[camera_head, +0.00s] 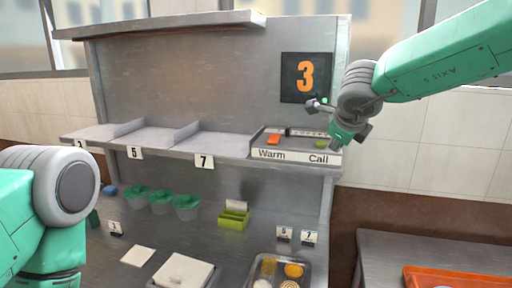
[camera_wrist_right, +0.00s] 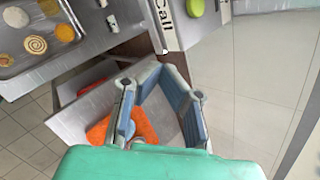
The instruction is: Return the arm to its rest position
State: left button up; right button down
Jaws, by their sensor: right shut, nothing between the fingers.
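My right arm (camera_head: 440,65) is green with grey joints and reaches in from the upper right. My right gripper (camera_head: 338,122) is in front of the right end of the shelf unit, below and right of the black number 3 sign (camera_head: 306,77).
The Warm/Call ledge (camera_head: 290,156) is close to my right gripper. Below stand green cups (camera_head: 160,201), a green holder (camera_head: 233,219) and a food tray (camera_head: 252,268). An orange tray (camera_head: 455,280) is on the right side table (camera_head: 385,250). The tiled wall on the right is bare.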

jog(key=s+d+f+n+g+h, duration=0.1)
jog(key=s+d+f+n, duration=0.3)
jog(key=f, duration=0.7)
jog(key=s+d+f+n+g, duration=0.1)
jog(key=s+f+n, duration=0.5)
jog(key=f, duration=0.6)
jog(key=s+d+f+n+g+h, duration=0.1)
jog(key=s+d+f+n, duration=0.4)
jog(key=f, duration=0.6)
jog(key=s+a+f+n+g+y, duration=0.1)
jog(key=s+f+n+g+y, duration=0.35)
jog(key=s, duration=1.25)
jog(key=s+f+n+g+h, duration=0.15)
jog(key=s+f+n, duration=0.55)
jog(key=s, duration=0.9)
pick_arm(q)
notch_tip(320, 180, down, 15)
jog(key=b, duration=1.4)
jog(key=shift+w+a, duration=0.25)
jog(key=shift+w, duration=0.1)
pick_arm(e)
notch_tip(320, 180, down, 13)
jog(key=w+a, duration=0.1)
jog(key=w, duration=0.1)
jog(key=shift+w+a+f+n+t, duration=0.2)
jog(key=shift+n+t, duration=0.1)
jog(key=shift+n, duration=0.15)
